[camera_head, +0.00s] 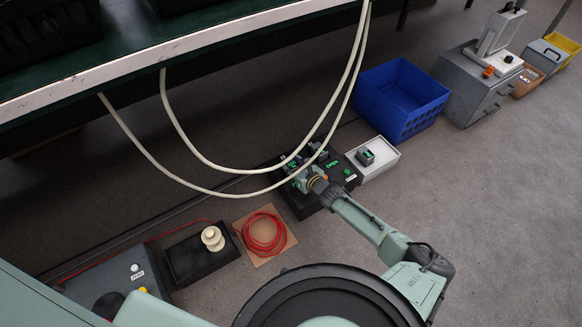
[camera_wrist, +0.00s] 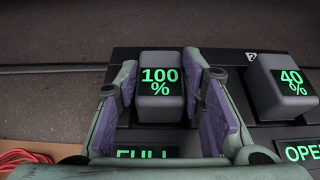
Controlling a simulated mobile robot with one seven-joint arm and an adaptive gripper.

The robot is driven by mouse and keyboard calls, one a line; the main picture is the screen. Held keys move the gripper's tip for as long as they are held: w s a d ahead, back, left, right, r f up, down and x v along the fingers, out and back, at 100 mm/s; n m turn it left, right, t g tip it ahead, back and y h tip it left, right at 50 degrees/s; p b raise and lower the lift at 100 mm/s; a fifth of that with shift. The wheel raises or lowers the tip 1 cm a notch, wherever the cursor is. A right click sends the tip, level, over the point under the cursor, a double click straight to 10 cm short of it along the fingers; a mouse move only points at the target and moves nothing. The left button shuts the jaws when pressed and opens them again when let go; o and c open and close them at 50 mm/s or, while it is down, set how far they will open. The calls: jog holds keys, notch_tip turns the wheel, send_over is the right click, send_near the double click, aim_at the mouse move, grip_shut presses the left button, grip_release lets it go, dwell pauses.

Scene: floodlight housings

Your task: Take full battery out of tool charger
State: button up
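The full battery (camera_wrist: 160,90) is a grey block with a green "100 %" display. It stands upright in the black tool charger (camera_wrist: 212,135), above a green "FULL" label in the wrist view. My gripper (camera_wrist: 161,75) has its purple-padded fingers on either side of this battery, straddling it. The fingers look open, with the pads very near the battery's sides; whether they touch cannot be told. In the head view, my gripper (camera_head: 303,174) is over the left part of the charger (camera_head: 348,178) and hides much of it.
A second battery (camera_wrist: 283,85) reading "40 %" sits close to the right. A white tray (camera_head: 385,170) with a small grey block (camera_head: 366,156) stands right of the charger, near a blue crate (camera_head: 400,98). A pale hanging cable (camera_head: 240,195) loops near my gripper; red cable (camera_head: 264,233) lies left.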

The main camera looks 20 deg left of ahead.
grip_shut()
jog(key=shift+r, duration=0.15)
